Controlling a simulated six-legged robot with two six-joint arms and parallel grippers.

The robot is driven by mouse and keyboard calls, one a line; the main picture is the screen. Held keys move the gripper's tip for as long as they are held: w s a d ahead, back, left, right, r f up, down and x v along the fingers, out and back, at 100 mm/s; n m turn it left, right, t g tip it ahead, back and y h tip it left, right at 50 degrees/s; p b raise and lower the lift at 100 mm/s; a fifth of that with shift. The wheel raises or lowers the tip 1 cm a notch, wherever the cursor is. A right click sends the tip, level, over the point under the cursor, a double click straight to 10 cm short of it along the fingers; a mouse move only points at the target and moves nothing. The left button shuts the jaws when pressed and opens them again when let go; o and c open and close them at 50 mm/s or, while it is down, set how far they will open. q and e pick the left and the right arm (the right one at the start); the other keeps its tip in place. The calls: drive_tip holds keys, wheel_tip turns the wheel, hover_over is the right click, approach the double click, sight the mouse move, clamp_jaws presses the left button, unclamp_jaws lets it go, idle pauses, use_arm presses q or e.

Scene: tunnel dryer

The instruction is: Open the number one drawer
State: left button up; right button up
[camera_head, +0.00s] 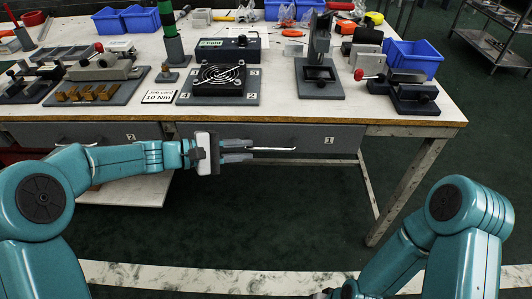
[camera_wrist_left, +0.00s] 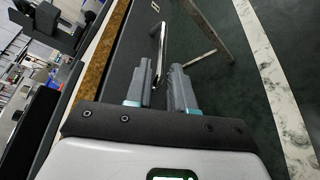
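The number one drawer (camera_head: 350,137) is the grey front under the right half of the workbench, marked with a 1. It looks shut, flush below the tabletop. Its bar handle (camera_head: 275,149) is pale in the head view and also shows in the left wrist view (camera_wrist_left: 161,42). My left gripper (camera_head: 252,150) is at the handle's left end. In the left wrist view its two fingers (camera_wrist_left: 158,80) are apart, with the near end of the handle between them; I cannot tell whether they touch it. Only a dark bit of my right gripper shows at the head view's bottom edge.
The number two drawer (camera_head: 85,134) is to the left, behind my left arm. The workbench top (camera_head: 420,121) carries a fan on a plate (camera_head: 219,78), fixtures and blue bins (camera_head: 414,57). A table leg (camera_head: 402,190) stands right of the drawer. The green floor in front is clear.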

sight(259, 149)
use_arm(q)
drive_tip(key=b+x, duration=0.1)
drive_tip(key=x, duration=0.5)
drive_tip(key=shift+d, duration=0.1)
clamp_jaws()
drive_tip(key=shift+s, duration=0.1)
